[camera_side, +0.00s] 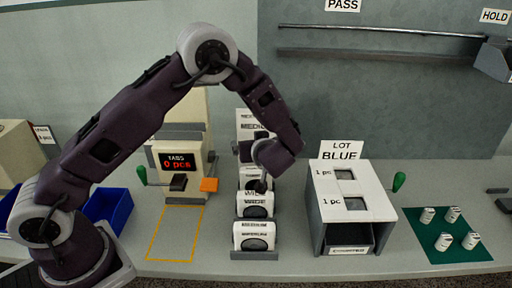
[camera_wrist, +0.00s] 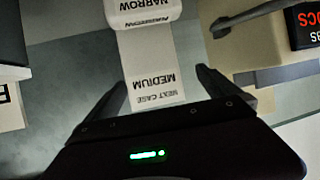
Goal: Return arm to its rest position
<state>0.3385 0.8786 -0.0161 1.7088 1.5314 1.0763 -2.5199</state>
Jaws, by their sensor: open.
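My gripper (camera_side: 260,184) hangs over the row of white cases in the middle of the bench. In the wrist view my gripper (camera_wrist: 164,88) shows two dark fingers spread apart with nothing held between them. Below them lies a white strip (camera_wrist: 152,72) printed "MEDIUM" and "NEXT CASE", and a white case (camera_wrist: 143,12) labelled "NARROW". In the side view the front white case (camera_side: 254,235) and one behind it (camera_side: 256,204) stand in a grey rack (camera_side: 254,256). My arm is bent high above the bench, and part of the row is hidden behind the gripper.
A machine (camera_side: 181,129) with a "TABS 0 pcs" display stands left of the row. A "LOT BLUE" box (camera_side: 382,197) stands right. Several white spindles (camera_side: 443,242) sit on a green mat (camera_side: 426,256). A blue bin (camera_side: 121,212) is at left. A yellow-outlined area (camera_side: 175,235) is empty.

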